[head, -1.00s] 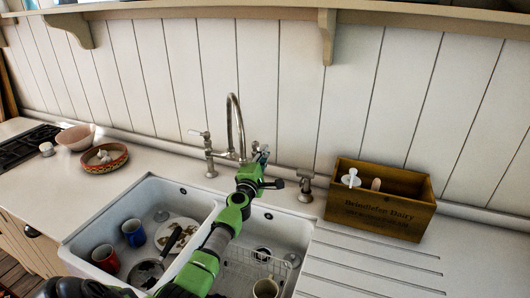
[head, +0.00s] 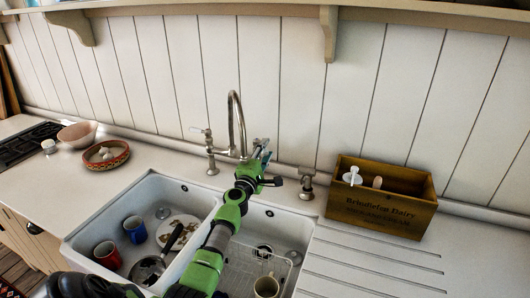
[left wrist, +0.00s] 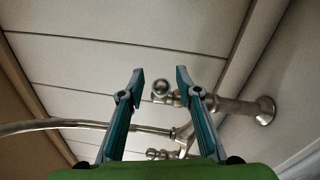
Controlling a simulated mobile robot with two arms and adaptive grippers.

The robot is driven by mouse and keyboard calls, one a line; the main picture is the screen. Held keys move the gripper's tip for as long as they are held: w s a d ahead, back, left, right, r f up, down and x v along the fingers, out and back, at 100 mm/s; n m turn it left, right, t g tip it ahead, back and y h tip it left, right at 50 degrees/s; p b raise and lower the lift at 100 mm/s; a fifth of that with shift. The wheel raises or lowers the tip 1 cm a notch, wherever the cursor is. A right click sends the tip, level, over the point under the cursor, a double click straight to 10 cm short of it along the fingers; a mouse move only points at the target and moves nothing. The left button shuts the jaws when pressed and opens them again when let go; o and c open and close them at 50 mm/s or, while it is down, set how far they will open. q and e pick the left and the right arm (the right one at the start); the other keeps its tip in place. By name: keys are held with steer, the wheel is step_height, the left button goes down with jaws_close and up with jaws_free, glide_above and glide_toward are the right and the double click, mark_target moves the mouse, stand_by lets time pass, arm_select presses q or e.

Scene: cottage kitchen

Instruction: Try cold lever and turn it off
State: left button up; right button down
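The steel tap (head: 233,115) has a tall curved spout and stands behind the double sink. Its left lever (head: 201,131) has a pale handle and shows clear of my arm. My left gripper (head: 262,150) is at the right side of the tap, hiding most of the right valve and lever in the head view. In the left wrist view, my left gripper (left wrist: 160,78) is open with its fingers apart. A valve with a round metal end (left wrist: 161,88) shows between and behind the fingers; I cannot tell whether they touch it.
The white sink (head: 102,215) holds a red mug (head: 107,255), a blue mug (head: 135,230), a pan and a plate on the left, and a cream mug (head: 266,287) on the right. A soap dispenser (head: 307,183) and wooden box (head: 381,200) stand at right.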

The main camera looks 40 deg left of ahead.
arm_select(q)
steer(key=shift+s, duration=0.15)
steer(key=shift+s, duration=0.5)
steer(key=v, duration=1.1)
steer(key=shift+w+d+f, duration=0.15)
steer(key=shift+d, duration=0.05)
